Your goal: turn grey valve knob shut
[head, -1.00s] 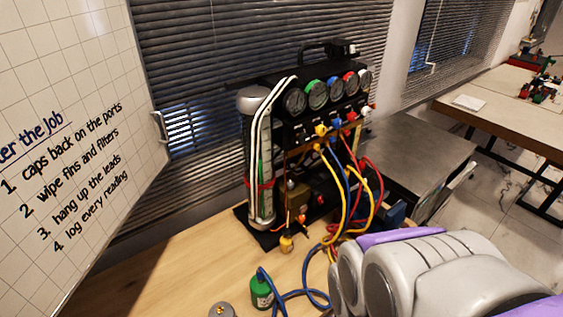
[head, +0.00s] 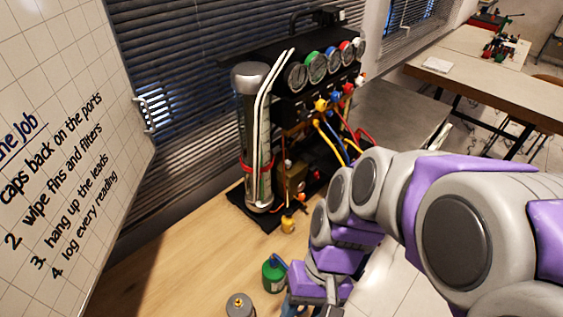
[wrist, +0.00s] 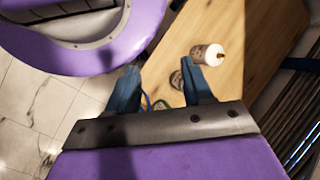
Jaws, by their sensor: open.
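The gauge rig (head: 300,110) stands upright on the wooden bench by the blinds. A row of coloured knobs sits on its front below the dials: yellow, blue, red, and a pale whitish-grey one (head: 361,79) at the right end. I cannot tell for sure that this pale one is the grey valve knob. My gripper (wrist: 163,62) is open and empty in the wrist view, its two dark blue fingers apart above the bench. In the head view it is low in front of the rig, partly hidden by my arm, well away from the knobs.
A green canister (head: 273,276) and a grey round-topped object (head: 240,306) stand on the bench (head: 190,250) near my gripper. Yellow, blue and red hoses hang from the rig. A whiteboard (head: 60,130) rises at the left. Bare bench lies left of the canister.

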